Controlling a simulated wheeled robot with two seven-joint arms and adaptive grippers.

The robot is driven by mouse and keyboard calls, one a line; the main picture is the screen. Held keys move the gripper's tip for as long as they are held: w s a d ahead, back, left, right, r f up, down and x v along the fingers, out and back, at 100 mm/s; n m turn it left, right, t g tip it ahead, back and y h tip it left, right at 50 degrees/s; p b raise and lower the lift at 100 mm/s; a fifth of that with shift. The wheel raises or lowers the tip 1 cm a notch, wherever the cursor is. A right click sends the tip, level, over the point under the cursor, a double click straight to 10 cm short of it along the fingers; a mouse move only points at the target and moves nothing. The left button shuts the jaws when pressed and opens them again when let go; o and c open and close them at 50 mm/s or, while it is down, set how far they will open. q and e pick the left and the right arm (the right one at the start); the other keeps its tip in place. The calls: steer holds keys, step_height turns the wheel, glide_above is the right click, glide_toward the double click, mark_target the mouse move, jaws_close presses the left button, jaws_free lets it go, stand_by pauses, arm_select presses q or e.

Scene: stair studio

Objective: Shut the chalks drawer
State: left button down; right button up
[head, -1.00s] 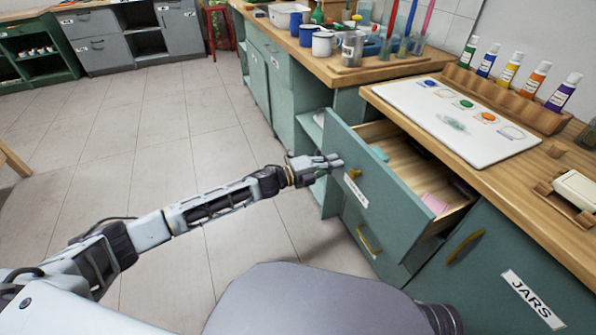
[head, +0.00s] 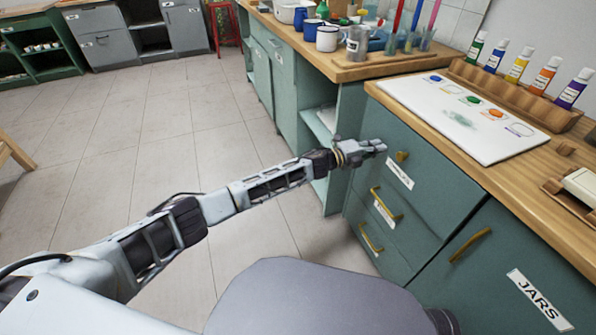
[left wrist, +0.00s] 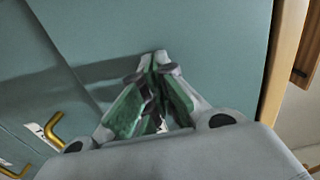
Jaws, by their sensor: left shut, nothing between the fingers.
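The chalks drawer appears to be the teal top drawer (head: 428,178), with a brass handle and a white label too small to read. Its front now sits level with the drawers below it, and its inside is hidden. My left gripper (head: 379,147) is shut and empty, with its fingertips at the drawer front beside the handle (head: 402,157). In the left wrist view the shut fingertips (left wrist: 158,65) are against or very close to the teal front (left wrist: 190,28); exact contact I cannot tell. My right gripper is not in view.
Two more drawers with brass handles (head: 384,205) sit below. A JARS cupboard (head: 510,265) stands to the right. The wooden worktop (head: 545,172) above holds a white palette board (head: 460,115) and a rack of paint bottles (head: 520,95). Open shelves (head: 318,125) lie left; the floor is clear.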

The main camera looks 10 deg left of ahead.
arm_select(q)
steer(key=shift+x, duration=0.95)
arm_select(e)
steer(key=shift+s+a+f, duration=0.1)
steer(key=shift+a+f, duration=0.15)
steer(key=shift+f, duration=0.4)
arm_select(q)
steer(key=shift+r, duration=0.25)
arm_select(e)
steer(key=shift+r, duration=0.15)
